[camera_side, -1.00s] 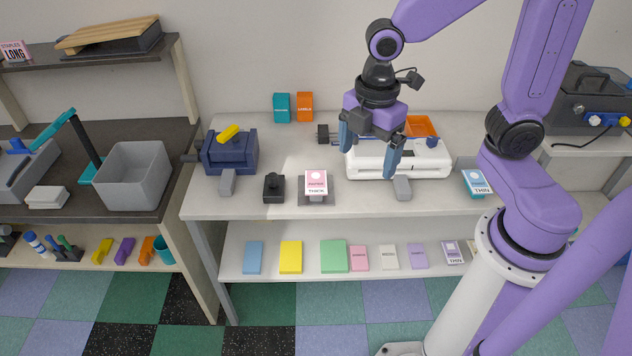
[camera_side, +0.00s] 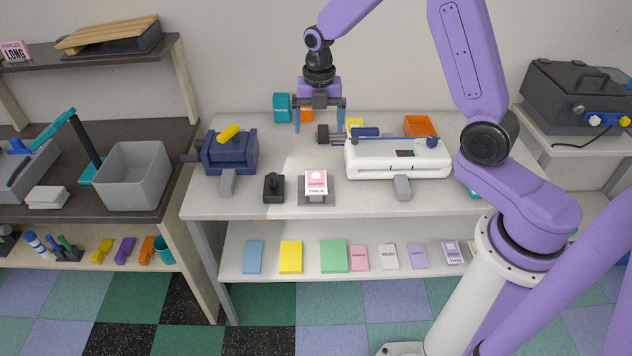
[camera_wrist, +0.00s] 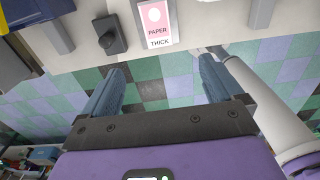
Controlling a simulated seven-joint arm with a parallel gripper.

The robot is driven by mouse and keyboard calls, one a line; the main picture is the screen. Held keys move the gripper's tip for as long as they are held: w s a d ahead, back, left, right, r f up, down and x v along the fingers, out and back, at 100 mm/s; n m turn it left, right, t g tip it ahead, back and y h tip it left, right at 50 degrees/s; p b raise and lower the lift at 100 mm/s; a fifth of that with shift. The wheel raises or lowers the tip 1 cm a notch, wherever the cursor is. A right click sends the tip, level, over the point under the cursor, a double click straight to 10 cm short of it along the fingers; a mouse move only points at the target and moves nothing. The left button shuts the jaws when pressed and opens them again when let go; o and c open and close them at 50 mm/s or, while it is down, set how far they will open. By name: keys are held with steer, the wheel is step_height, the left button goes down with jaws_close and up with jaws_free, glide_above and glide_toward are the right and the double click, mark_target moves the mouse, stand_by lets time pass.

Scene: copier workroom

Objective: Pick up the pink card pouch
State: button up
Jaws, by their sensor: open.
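A small pink packet (camera_side: 359,258) lies on the lower shelf, between a green packet and a white one; its printed label is too small to read. A pink-and-white packet marked PAPER THICK (camera_side: 316,182) rests on a small stand on the table; it also shows at the top of the wrist view (camera_wrist: 157,20). I cannot tell for sure from the labels which is the card pouch. My gripper (camera_side: 319,127) is open and empty, pointing down above the back of the table, away from both. In the wrist view, the space between my fingers (camera_wrist: 162,68) shows only floor tiles.
A white laminator-like machine (camera_side: 398,160) stands right of the stand, a black device (camera_side: 273,188) left of it. A blue machine (camera_side: 230,153) is further left. Teal (camera_side: 282,107) and orange boxes stand at the back. The table edge overhangs the lower shelf (camera_side: 305,277).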

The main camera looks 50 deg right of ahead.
glide_above(316, 181)
steer(key=s, duration=0.1)
step_height(316, 181, down, 12)
steer(key=shift+w+f, duration=0.25)
steer(key=shift+f, duration=1.1)
steer(key=shift+w+f, duration=0.25)
steer(key=shift+f, duration=1.05)
steer(key=c, duration=1.1)
